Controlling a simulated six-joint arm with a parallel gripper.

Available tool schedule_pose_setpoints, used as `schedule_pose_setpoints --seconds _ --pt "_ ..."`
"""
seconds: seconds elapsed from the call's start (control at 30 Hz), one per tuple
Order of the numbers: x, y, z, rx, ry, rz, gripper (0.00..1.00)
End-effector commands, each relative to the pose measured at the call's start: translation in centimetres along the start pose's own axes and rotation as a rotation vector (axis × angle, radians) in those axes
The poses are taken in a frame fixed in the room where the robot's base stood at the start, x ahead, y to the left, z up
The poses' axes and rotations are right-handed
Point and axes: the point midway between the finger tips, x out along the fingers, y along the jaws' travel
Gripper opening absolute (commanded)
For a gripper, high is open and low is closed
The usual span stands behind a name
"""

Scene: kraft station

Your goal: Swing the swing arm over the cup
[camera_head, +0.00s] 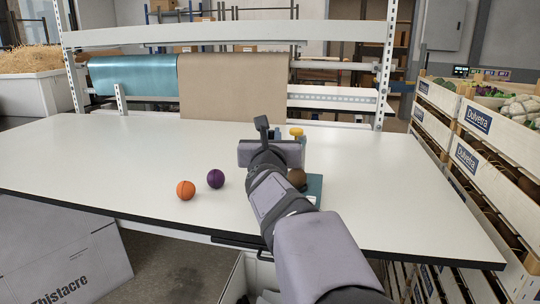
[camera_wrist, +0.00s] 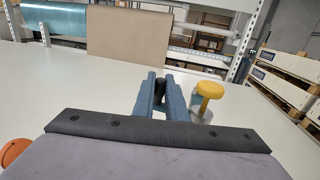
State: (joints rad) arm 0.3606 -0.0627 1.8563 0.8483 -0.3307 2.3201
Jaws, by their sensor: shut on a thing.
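My gripper (camera_wrist: 161,100) is shut on a short black upright peg (camera_wrist: 160,84), which shows between its two blue-grey fingers in the wrist view. The peg may belong to the swing arm; the arm's bar is hidden behind my gripper. A teal base (camera_head: 315,186) with a brown ball (camera_head: 297,179) shows partly behind my arm. I cannot make out the cup.
An orange ball (camera_head: 185,190) and a purple ball (camera_head: 215,178) lie on the white table (camera_head: 110,160), left of my arm. Vegetable crates (camera_head: 480,160) line the right side. A rack with teal and brown rolls (camera_head: 232,88) stands at the back. The table's left part is clear.

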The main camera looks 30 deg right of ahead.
Motion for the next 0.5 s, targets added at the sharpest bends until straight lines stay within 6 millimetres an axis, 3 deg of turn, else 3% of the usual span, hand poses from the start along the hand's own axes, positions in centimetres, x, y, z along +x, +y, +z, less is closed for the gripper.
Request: schedule_pose_setpoints --seconds 0.03,0.5 --pt "-0.15 -0.21 -0.60 -0.001 -0.006 0.012 0.00" --pt "-0.73 -0.49 0.05 0.000 -0.004 0.095 0.00"
